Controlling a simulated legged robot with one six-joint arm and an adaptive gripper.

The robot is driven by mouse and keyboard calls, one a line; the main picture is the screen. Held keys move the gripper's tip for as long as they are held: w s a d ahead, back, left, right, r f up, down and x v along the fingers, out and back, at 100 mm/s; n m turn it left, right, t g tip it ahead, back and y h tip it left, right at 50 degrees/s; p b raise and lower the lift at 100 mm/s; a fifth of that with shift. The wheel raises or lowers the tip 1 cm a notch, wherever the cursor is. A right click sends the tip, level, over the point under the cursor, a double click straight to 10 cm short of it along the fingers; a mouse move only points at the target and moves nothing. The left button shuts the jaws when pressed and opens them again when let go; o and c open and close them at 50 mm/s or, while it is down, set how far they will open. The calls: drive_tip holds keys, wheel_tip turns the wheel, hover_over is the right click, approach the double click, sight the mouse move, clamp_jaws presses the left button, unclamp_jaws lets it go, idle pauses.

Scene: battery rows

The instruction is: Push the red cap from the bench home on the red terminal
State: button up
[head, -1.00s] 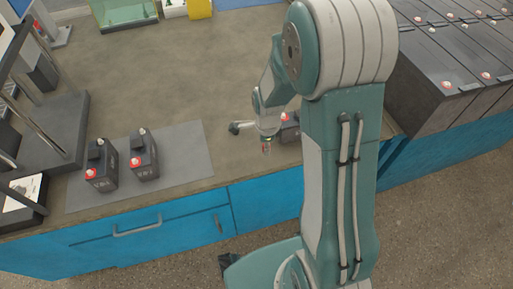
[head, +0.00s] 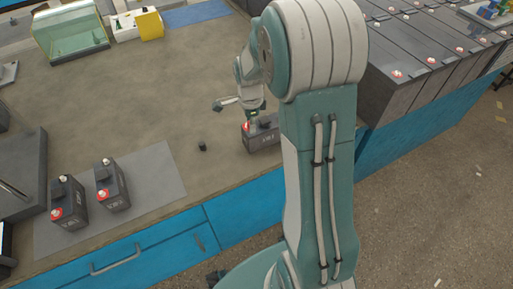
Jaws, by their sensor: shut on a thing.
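My gripper (head: 252,117) is over the left end of a dark battery (head: 264,139) on the bench, near the front edge. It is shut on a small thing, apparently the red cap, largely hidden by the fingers. Red (head: 246,126) shows at the battery's left corner, just below the fingertips. I cannot tell whether this is the red terminal, the cap, or both together. I also cannot tell if the cap touches the terminal.
A small black cap (head: 202,146) stands on the bench left of the battery. Two more batteries with red terminals (head: 68,202) (head: 112,184) stand on a grey mat (head: 150,172). A battery row (head: 425,58) is at right. A glass case (head: 70,33) stands at the back.

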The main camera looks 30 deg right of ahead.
drive_tip(key=w, duration=0.2)
drive_tip(key=w+d, duration=0.1)
drive_tip(key=w, duration=0.1)
drive_tip(key=w+r, duration=0.1)
drive_tip(key=w, duration=0.1)
drive_tip(key=shift+w+d+r, duration=0.1)
drive_tip(key=shift+w+d, duration=0.2)
drive_tip(key=shift+d, duration=0.1)
drive_tip(key=shift+f, duration=2.2)
drive_tip(key=shift+s+f, duration=0.1)
drive_tip(key=shift+f, duration=1.3)
idle(1.0)
drive_tip(key=o, duration=0.8)
drive_tip(key=shift+o, duration=0.2)
drive_tip(key=o, duration=0.3)
drive_tip(key=shift+r, duration=3.55)
